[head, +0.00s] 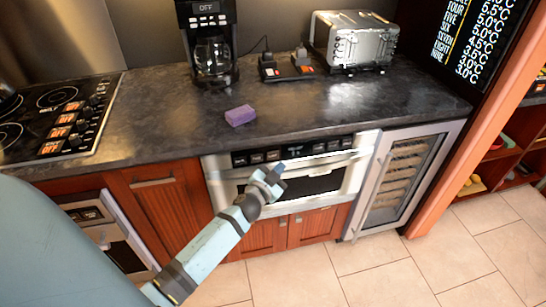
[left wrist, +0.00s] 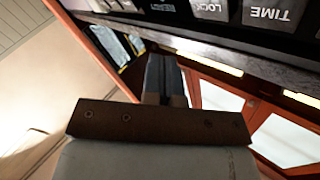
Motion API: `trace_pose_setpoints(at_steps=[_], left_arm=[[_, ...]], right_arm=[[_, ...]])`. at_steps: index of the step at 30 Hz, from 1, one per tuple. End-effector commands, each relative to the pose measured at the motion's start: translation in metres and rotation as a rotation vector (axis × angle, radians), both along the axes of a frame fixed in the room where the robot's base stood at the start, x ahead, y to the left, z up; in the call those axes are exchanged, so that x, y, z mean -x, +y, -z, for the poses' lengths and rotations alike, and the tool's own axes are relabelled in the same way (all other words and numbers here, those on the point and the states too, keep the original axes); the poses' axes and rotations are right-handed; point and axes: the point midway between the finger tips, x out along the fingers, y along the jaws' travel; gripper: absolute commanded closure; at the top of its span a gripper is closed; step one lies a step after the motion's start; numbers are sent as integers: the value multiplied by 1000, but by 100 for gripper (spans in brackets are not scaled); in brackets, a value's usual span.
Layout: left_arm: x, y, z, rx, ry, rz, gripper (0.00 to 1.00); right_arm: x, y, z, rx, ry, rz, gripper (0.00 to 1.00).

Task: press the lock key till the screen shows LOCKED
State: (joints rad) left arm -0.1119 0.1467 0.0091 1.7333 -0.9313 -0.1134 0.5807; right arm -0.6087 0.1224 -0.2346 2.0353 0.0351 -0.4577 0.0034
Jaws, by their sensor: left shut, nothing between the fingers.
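The microwave drawer (head: 350,172) is built in under the counter, with a dark control strip (head: 306,150) along its top edge. The strip's labels are too small to read in the head view, and I cannot make out the word LOCKED anywhere. In the left wrist view the LOCK key (left wrist: 210,9) shows at the top edge, beside the TIME key (left wrist: 268,13). My left gripper (head: 272,174) is in front of the drawer, just below the strip. Its shut, empty fingers (left wrist: 164,75) appear below and left of the LOCK key, apart from it. My right gripper is out of view.
A purple sponge (head: 240,115) lies on the dark counter (head: 160,125) above the drawer. A coffee maker (head: 212,50) and a toaster oven (head: 352,40) stand at the back. A glass-door cooler (head: 405,175) adjoins the drawer on the right. Tiled floor (head: 390,265) is open in front.

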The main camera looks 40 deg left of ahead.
Motion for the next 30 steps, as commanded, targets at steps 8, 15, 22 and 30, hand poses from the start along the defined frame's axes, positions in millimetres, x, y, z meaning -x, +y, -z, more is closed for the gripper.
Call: trace_pose_setpoints(at_steps=[8,15,22,30], left_arm=[[-22,25,8,-1,1,0,100],[-28,33,10,0,0,0,100],[-28,33,10,0,0,0,100],[-28,33,9,0,0,0,100]], right_arm=[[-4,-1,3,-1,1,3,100],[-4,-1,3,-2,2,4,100],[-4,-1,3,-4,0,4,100],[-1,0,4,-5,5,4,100]])
